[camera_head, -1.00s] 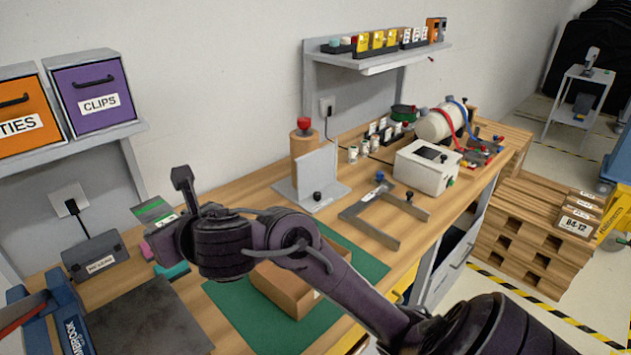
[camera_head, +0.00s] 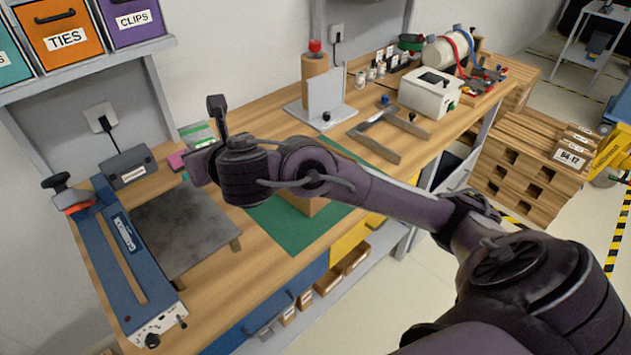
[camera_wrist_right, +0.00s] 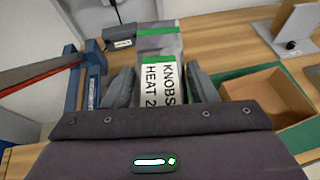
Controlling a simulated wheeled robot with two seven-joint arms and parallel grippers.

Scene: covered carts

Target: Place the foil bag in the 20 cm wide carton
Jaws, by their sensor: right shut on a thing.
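The foil bag (camera_wrist_right: 168,77) is silver-grey with green bands and a white label reading KNOBS HEAT. My right gripper (camera_wrist_right: 163,88) is shut on it, with a dark finger on each side. In the head view the bag's top (camera_head: 196,134) shows just behind my right wrist, and the fingertips are hidden. I cannot tell how far the bag is above the bench. An open brown carton (camera_wrist_right: 268,112) stands on the green mat, right of the gripper in the wrist view. In the head view my forearm hides most of the carton (camera_head: 304,205). My left gripper is out of view.
A dark plate (camera_head: 185,230) and a blue sealer (camera_head: 130,265) lie left of the green mat (camera_head: 290,236). A grey upright stand (camera_head: 325,95) and metal frame (camera_head: 385,130) are beyond the carton.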

